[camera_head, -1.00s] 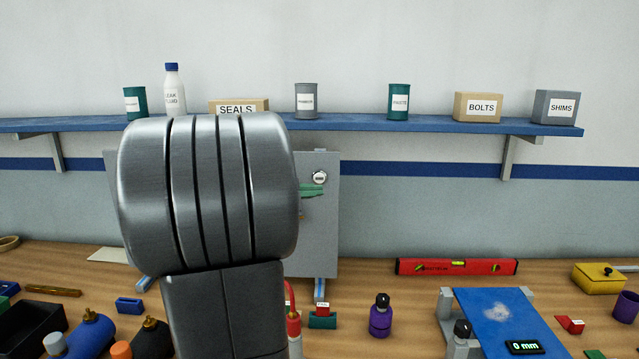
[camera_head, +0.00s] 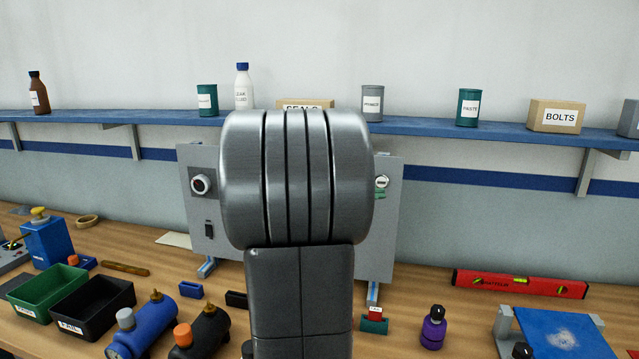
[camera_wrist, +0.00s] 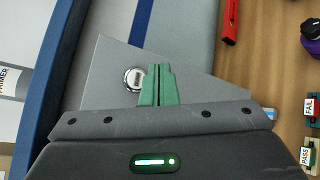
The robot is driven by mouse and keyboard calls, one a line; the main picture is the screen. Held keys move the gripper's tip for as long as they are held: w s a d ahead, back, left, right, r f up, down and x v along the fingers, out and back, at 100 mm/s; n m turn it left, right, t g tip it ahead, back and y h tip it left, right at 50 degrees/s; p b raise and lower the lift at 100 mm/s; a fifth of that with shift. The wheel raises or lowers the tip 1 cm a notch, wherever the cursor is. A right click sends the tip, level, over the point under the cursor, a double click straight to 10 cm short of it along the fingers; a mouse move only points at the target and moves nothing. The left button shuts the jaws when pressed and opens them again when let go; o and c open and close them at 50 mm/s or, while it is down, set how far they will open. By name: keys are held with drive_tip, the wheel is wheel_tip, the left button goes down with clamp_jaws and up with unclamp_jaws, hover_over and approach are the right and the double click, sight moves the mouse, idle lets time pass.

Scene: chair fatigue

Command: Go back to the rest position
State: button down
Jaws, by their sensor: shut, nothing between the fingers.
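My gripper (camera_wrist: 157,72) shows in the wrist view as two green fingers closed together with nothing between them. It is in front of a grey upright panel (camera_wrist: 100,80), beside a round dial (camera_wrist: 134,79). I cannot tell whether the fingers touch the panel. A second, larger round knob (camera_head: 201,185) and a dark switch (camera_head: 209,230) show on the panel's left side.
A blue shelf (camera_head: 430,126) with cans, bottles and boxes runs above the panel. The air above the bench's right side is clear.

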drive_tip(key=shift+s+a+r+b, duration=0.1)
drive_tip(key=shift+s+a, duration=0.15)
drive_tip(key=shift+s, duration=0.65)
drive_tip(key=shift+s+a+f+b, duration=0.15)
drive_tip(key=shift+s+a, duration=0.15)
drive_tip(key=shift+s, duration=0.6)
drive_tip(key=shift+s+a+r+b, duration=0.15)
drive_tip(key=shift+s+a, duration=0.1)
drive_tip(key=shift+s, duration=0.65)
drive_tip(key=shift+w, duration=0.15)
